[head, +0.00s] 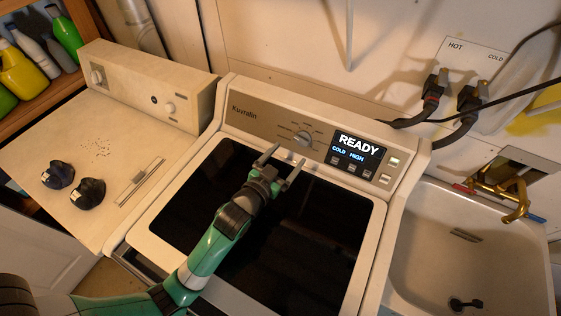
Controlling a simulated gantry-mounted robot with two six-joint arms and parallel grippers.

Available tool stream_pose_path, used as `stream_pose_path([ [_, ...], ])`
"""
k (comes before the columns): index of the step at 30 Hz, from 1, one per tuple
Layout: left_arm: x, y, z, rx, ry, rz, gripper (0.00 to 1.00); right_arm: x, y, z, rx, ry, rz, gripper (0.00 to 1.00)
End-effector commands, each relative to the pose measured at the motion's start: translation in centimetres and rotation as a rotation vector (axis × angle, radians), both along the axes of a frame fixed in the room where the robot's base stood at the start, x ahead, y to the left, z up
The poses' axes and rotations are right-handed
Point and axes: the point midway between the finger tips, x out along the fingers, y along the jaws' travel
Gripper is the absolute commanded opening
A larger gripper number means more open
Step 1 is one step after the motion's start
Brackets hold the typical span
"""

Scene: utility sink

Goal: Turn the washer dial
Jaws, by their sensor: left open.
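The washer (370,225) stands in the middle with a dark glass lid (300,245). Its sloped control panel carries the silver washer dial (303,138), with printed marks around it. The display (358,146) right of the dial reads READY, COLD, HIGH. My left gripper (282,161) is open, above the back part of the lid, with its two fingers pointing toward the panel just below the dial. Whether a finger touches the panel or dial cannot be told. Nothing shows between the fingers. My right gripper is not in view.
A dryer-like machine (60,135) with a panel and two dark objects on top stands at the left. A sink (475,255) with a brass faucet (500,190) is at the right. Hoses (432,95) run along the back wall. A shelf with bottles (22,70) is at far left.

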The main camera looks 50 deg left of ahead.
Motion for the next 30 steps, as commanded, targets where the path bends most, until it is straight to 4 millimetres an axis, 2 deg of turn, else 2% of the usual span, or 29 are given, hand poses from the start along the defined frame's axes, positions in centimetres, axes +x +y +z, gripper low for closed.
stream_pose_path([
  [3, -2.2, -0.8, 0.4, 0.000, 0.000, -0.002, 0.91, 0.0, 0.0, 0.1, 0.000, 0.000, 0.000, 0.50],
  [7, -3.4, -1.2, 0.7, 0.000, 0.000, -0.001, 0.91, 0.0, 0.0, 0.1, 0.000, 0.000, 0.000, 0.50],
  [25, -3.6, -1.3, 0.8, 0.000, -0.001, -0.001, 0.91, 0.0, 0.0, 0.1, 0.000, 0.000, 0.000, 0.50],
  [28, -3.1, -1.6, 2.4, 0.002, -0.014, -0.010, 0.91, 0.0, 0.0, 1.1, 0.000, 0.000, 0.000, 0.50],
  [30, -2.1, -2.0, 5.2, 0.006, -0.054, -0.020, 0.91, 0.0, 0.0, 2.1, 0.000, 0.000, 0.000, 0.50],
])
